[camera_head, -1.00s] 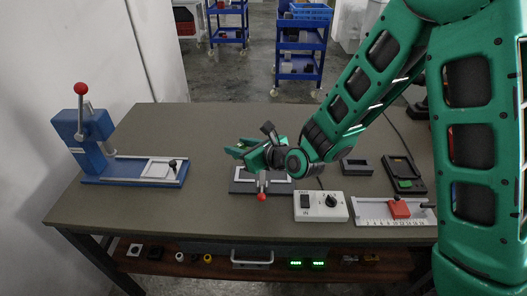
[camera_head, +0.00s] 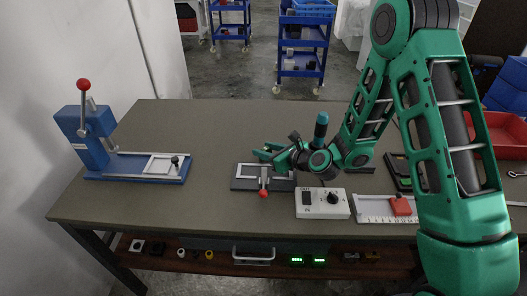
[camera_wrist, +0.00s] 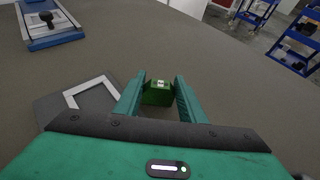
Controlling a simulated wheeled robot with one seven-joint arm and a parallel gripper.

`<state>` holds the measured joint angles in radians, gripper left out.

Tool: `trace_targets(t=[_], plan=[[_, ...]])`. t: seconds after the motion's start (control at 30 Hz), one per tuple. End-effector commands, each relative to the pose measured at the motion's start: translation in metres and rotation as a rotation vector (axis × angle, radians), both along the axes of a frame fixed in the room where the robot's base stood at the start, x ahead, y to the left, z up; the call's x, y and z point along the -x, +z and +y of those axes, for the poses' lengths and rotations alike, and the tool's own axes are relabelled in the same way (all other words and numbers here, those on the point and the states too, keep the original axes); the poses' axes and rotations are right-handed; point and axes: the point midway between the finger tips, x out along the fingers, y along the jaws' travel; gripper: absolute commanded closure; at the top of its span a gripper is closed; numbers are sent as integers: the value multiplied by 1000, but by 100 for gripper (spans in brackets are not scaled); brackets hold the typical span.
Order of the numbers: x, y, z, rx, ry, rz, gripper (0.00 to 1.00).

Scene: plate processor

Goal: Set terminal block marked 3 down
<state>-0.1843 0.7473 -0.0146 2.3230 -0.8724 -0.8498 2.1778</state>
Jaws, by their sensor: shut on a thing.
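My gripper (camera_head: 264,153) is over the table, just above the dark clamp plate with a white frame in the head view. In the wrist view my gripper (camera_wrist: 160,95) is shut on a green terminal block (camera_wrist: 158,94), which sits between the two teal fingers. A small white mark shows on the block, too small to read. The block cannot be made out in the head view. The dark plate (camera_head: 240,184) with its white frame and red-tipped lever lies on the table; in the wrist view the plate (camera_wrist: 48,112) is left of the fingers.
A blue lever press (camera_head: 90,150) stands at the left of the table (camera_head: 130,215). A white box with a black knob (camera_head: 322,203) and a ruled stop with a red block (camera_head: 400,206) are to the right. A red bin (camera_head: 505,135) is far right. The table between press and plate is clear.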

Motion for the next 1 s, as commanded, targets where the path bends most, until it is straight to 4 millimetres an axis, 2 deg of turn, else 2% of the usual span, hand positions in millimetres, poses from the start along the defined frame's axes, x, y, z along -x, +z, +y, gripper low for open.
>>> trace_targets(t=[0.4, 0.43, 0.5, 0.87, 1.0], plan=[[0, -5, 1, 0, 1, 0, 85], [0, -5, 1, 0, 1, 0, 59], [0, -5, 1, 0, 1, -1, 45], [0, -2, 1, 0, 1, -1, 45], [6, 4, -5, -1, 5, 1, 45]])
